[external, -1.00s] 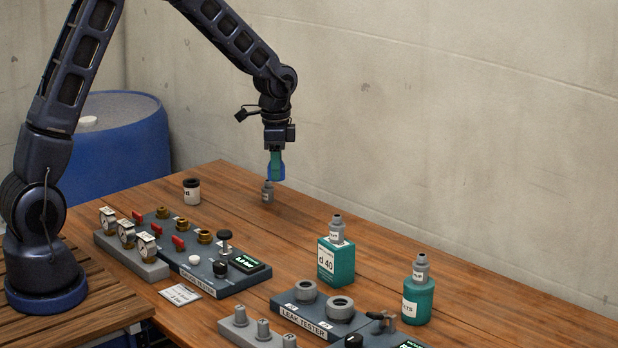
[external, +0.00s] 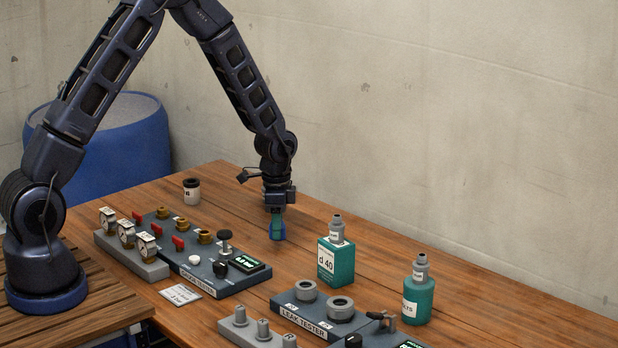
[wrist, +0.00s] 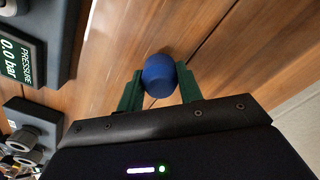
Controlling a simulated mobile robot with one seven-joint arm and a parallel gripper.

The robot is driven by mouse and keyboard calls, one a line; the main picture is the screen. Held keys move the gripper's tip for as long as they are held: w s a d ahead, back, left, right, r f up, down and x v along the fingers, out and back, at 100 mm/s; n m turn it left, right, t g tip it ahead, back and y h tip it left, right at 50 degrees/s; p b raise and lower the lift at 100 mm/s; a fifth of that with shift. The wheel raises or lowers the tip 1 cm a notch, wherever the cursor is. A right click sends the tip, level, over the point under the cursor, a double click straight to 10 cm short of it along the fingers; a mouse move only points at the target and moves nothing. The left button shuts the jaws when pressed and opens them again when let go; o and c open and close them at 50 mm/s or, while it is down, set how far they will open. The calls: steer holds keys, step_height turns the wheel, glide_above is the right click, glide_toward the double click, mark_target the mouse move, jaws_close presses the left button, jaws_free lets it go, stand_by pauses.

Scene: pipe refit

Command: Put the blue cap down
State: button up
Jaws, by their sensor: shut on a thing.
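The blue cap (wrist: 159,75) is between the two green fingers of my gripper (wrist: 160,90) in the wrist view, and the fingers are shut on it. In the external view my gripper (external: 277,228) points straight down and is low over the wooden table (external: 330,215). The blue cap (external: 278,238) shows at the fingertips there, at or very near the table top. I cannot tell whether the cap touches the wood.
A gauge tester panel (external: 190,255) with a pressure display stands to the left. A square teal bottle (external: 336,262) and a round teal bottle (external: 418,299) stand to the right. A leak tester (external: 318,310) is at the front. A white-and-black jar (external: 191,192) stands behind. Bare wood surrounds the cap.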

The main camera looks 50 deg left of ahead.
steer(key=shift+f, duration=1.1)
steer(key=shift+f, duration=0.1)
steer(key=o, duration=0.9)
steer(key=shift+o, duration=0.2)
